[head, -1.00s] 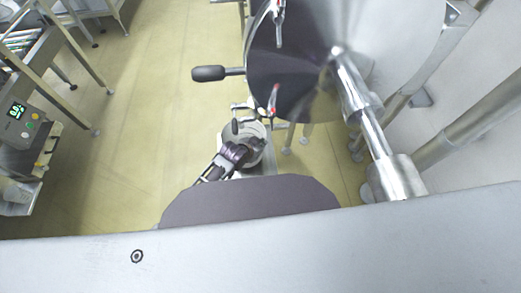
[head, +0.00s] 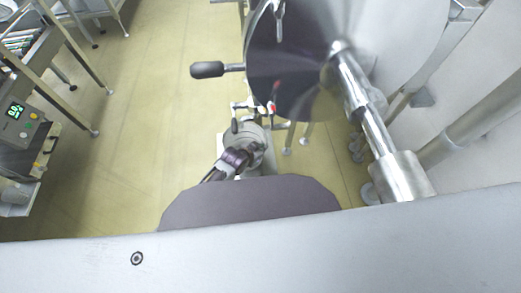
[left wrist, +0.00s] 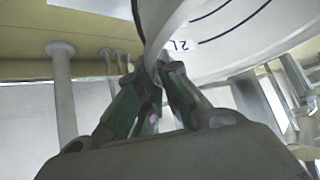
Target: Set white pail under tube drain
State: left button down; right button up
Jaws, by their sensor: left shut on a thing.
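The white pail (left wrist: 235,32) fills the upper right of the left wrist view, with dark graduation lines and a "2L" mark on its side. My left gripper (left wrist: 158,75) is shut on the pail's edge. In the head view the pail (head: 256,138) is small and partly covered by my left gripper (head: 238,157). It sits just below the drain valve (head: 250,106) of the large steel vessel; I cannot tell whether it rests on anything. The pail's inside is hard to make out. My right gripper is not in view.
The steel vessel's round lid (head: 290,65) and its black handle (head: 207,69) are above the pail. A thick steel pipe (head: 375,130) runs down at right. The yellow floor (head: 140,110) between is clear.

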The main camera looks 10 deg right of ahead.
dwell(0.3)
pick_arm(q)
jog(key=c, duration=1.6)
grip_release()
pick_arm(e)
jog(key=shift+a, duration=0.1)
pick_arm(q)
jog(key=shift+s+r, duration=0.1)
jog(key=shift+s+a+r, duration=0.1)
jog(key=shift+a+r, duration=0.05)
jog(key=shift+s+a+r+p, duration=0.3)
jog(key=shift+r, duration=0.15)
jog(key=shift+s+a+r, duration=0.3)
jog(key=shift+s+r, duration=0.1)
jog(key=shift+r, duration=0.1)
jog(key=shift+p+v, duration=1.2)
jog(key=shift+v, duration=3.2)
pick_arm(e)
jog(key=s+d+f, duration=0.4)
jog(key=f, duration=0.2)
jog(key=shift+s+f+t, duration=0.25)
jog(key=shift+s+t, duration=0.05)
